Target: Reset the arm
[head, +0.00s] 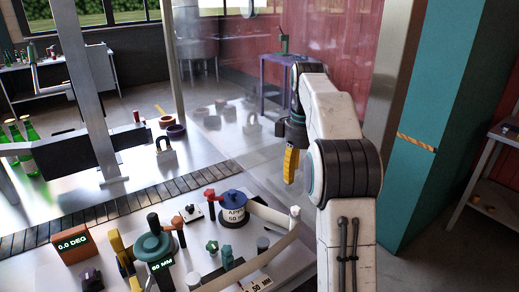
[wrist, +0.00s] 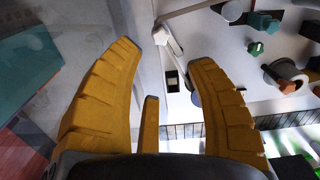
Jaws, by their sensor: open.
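My gripper (head: 291,163) hangs from my white and black arm at the right of the head view, its yellow fingers pointing down.
The bench holds a blue-topped drum (head: 233,205), a teal-topped post (head: 154,247), an orange display box (head: 73,246) and small knobs. A conveyor (head: 110,204) runs behind. A clear panel (head: 235,110) stands close to the gripper, and a teal pillar (head: 433,130) to the right.

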